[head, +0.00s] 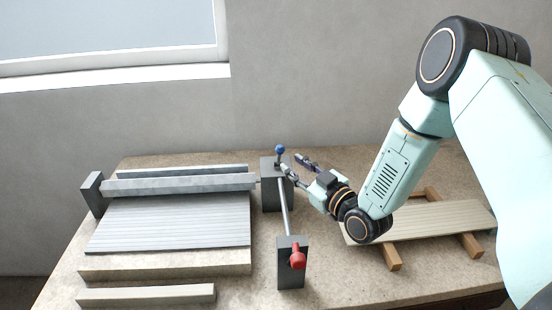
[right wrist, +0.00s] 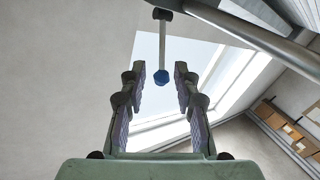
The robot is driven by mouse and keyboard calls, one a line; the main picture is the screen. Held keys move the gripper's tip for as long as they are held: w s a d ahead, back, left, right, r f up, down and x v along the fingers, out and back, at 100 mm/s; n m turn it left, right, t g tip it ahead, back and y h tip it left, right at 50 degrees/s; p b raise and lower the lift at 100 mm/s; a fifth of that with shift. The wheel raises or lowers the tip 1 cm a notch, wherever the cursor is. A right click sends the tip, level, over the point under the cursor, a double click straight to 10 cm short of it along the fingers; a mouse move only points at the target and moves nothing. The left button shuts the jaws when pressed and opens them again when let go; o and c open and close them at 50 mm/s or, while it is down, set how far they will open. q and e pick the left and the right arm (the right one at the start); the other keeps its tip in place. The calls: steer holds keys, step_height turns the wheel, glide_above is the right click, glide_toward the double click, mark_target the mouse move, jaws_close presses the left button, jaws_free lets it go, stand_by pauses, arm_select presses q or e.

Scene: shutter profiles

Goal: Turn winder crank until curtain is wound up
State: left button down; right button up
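The grey slatted curtain (head: 170,222) hangs from the roller (head: 180,184) and lies spread over a low block on the table. The roller runs between a dark end block (head: 92,193) and a taller dark block (head: 270,196). A blue crank knob (head: 280,149) stands up at the taller block; in the right wrist view the blue knob (right wrist: 161,77) sits at the end of a thin rod. My right gripper (head: 298,164) is open. Its fingertips (right wrist: 160,70) lie either side of the knob with gaps showing; depth is unclear. My left gripper is out of view.
A shaft (head: 284,210) runs forward to a dark front block (head: 291,277) with a red handle (head: 298,257). A pale slatted panel (head: 440,218) rests on wooden bars (head: 470,246) at right, under my right arm. A pale bar (head: 146,294) lies at front left.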

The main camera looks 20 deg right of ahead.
mark_target(280, 156)
steer(key=x, duration=0.5)
steer(key=shift+w+a+r, duration=0.15)
steer(key=shift+w+a, duration=0.15)
steer(key=shift+a, duration=0.1)
steer(key=shift+w, duration=0.5)
steer(key=shift+s+r, duration=0.2)
steer(key=shift+s, duration=0.1)
steer(key=shift+w+f, duration=0.2)
steer(key=shift+w, duration=0.1)
steer(key=c, duration=0.4)
jaws_close()
steer(key=shift+r, duration=0.1)
